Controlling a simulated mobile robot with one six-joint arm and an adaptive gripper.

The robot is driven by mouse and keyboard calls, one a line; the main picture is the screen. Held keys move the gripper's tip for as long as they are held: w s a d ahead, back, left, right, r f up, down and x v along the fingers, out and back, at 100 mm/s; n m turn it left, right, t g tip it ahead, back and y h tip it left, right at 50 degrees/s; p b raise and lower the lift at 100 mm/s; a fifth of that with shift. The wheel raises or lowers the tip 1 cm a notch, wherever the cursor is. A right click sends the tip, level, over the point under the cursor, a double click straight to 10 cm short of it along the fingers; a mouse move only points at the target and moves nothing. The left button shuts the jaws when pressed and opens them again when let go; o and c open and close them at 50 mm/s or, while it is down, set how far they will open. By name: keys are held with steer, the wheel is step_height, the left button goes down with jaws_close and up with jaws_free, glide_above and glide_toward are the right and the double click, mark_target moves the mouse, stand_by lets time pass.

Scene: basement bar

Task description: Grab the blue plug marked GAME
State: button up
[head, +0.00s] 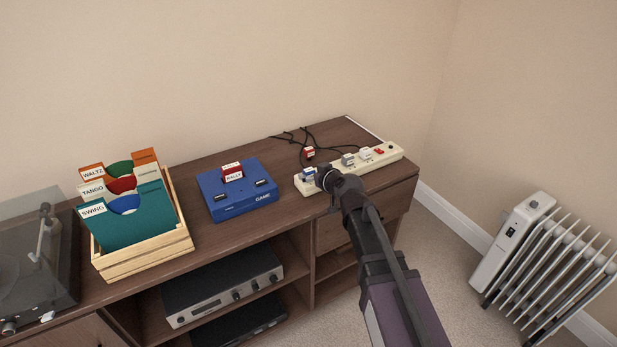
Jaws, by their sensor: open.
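A small blue plug (308,174) with a pale label sits at the left end of the cream power strip (372,165). The label is too small to read. My gripper (325,179) is at the plug's right side, over the left end of the strip, and partly covers that end. It is open. The fingertips are tiny here, so I cannot tell whether they touch the plug or surround it.
Grey plugs (348,159) stand farther along the strip, near a red switch (379,152). A red plug (309,153) lies behind it among black cables (288,136). A blue game console (236,200) with a red cartridge (232,173) and a wooden record crate (145,262) stand left.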

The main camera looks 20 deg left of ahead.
steer(key=shift+b+x, duration=0.3)
steer(key=shift+x, duration=0.9)
steer(key=shift+s, duration=0.1)
steer(key=shift+c, duration=0.2)
steer(key=c, duration=1.2)
